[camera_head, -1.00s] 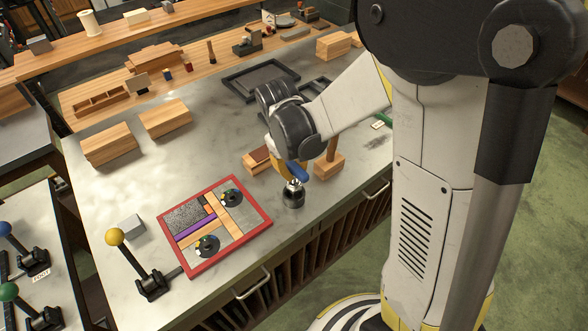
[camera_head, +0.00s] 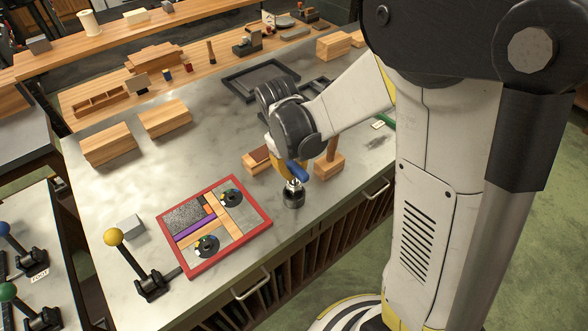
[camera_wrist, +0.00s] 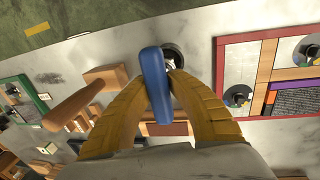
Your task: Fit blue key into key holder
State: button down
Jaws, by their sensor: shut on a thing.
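The blue key (camera_head: 297,171) is in my gripper, near the front edge of the bench. In the wrist view, the blue key (camera_wrist: 153,84) stands between the two yellow fingers of my gripper (camera_wrist: 160,83), which is shut on it. The key holder (camera_head: 293,199) appears to be the small dark round piece with a silvery top directly below the key. It also shows in the wrist view as a dark round piece (camera_wrist: 175,54), partly hidden behind the key and a finger. I cannot tell how far the key sits in it.
A red-framed board (camera_head: 233,247) with coloured pieces lies to the left. A wooden block with an upright handle (camera_head: 326,166) stands close to the right of my gripper. A yellow-knobbed lever (camera_head: 133,262) is at the front left.

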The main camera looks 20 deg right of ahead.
jog(key=shift+f+b, duration=2.2)
jog(key=shift+f, duration=0.15)
jog(key=c, duration=1.2)
grip_release()
jog(key=shift+c, duration=0.2)
jog(key=r, duration=0.4)
jog(key=a+r, duration=0.1)
jog(key=r, duration=0.7)
jog(key=shift+s+a, duration=0.3)
jog(key=shift+a, duration=0.1)
jog(key=shift+s, duration=0.1)
jog(key=m+t+y+b, duration=0.1)
jog(key=m+t+b, duration=0.1)
jog(key=t+b, duration=0.1)
send_near(294, 181)
jog(key=s+r, duration=0.2)
jog(key=s, duration=0.1)
jog(key=s+f+m+t+b, duration=0.1)
jog(key=s+f+t+b, duration=0.1)
jog(key=s, duration=0.4)
jog(key=shift+d+m+t+y, duration=0.3)
jog(key=shift+d+t+y, duration=0.15)
jog(key=shift+t, duration=0.35)
